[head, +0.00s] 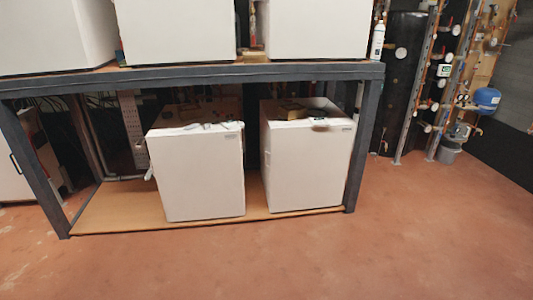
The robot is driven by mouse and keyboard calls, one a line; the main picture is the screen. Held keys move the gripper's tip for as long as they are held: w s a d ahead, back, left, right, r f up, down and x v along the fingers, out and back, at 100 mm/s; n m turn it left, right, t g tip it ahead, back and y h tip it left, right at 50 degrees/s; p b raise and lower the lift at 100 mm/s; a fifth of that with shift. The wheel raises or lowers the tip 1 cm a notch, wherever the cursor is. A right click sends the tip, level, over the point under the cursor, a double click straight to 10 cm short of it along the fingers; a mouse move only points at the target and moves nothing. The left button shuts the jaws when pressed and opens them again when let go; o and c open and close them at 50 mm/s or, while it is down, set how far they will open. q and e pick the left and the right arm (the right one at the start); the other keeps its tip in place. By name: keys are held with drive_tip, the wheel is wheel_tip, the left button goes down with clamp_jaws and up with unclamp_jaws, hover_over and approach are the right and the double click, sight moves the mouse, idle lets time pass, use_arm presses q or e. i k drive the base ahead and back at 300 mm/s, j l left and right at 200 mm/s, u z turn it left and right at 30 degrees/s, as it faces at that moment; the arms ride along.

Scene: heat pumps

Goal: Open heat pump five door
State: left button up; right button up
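Several white box-shaped heat pumps stand in a dark metal rack. Two are on the lower shelf: a left one (200,175) and a right one (308,168). Each shows a plain, closed-looking front with a small dark label near its upper right corner. On the upper shelf stand a left unit (50,35), a middle unit (178,30) and a right unit (315,28), cut off by the top edge. I cannot tell which one is number five. Neither of my grippers is in view.
The rack's dark front beam (190,77) and its legs frame the lower units. Reddish floor (300,255) in front is clear. Pipes with valves, a blue tank (487,98) and a grey bucket (448,150) stand at the right. A white cabinet (12,175) stands at the left.

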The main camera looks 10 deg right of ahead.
sight(309, 168)
drive_tip(key=i+l+z, duration=0.1)
drive_tip(key=i+l, duration=0.25)
drive_tip(key=i, duration=0.4)
drive_tip(key=i+l+z, duration=0.1)
drive_tip(key=i+l, duration=0.15)
drive_tip(key=i, duration=0.5)
drive_tip(key=i+l, duration=0.25)
drive_tip(key=i, duration=0.55)
drive_tip(key=i+l+z, duration=0.15)
drive_tip(key=i, duration=0.6)
drive_tip(key=i+l+z, duration=0.1)
drive_tip(key=i, duration=0.7)
drive_tip(key=l, duration=0.1)
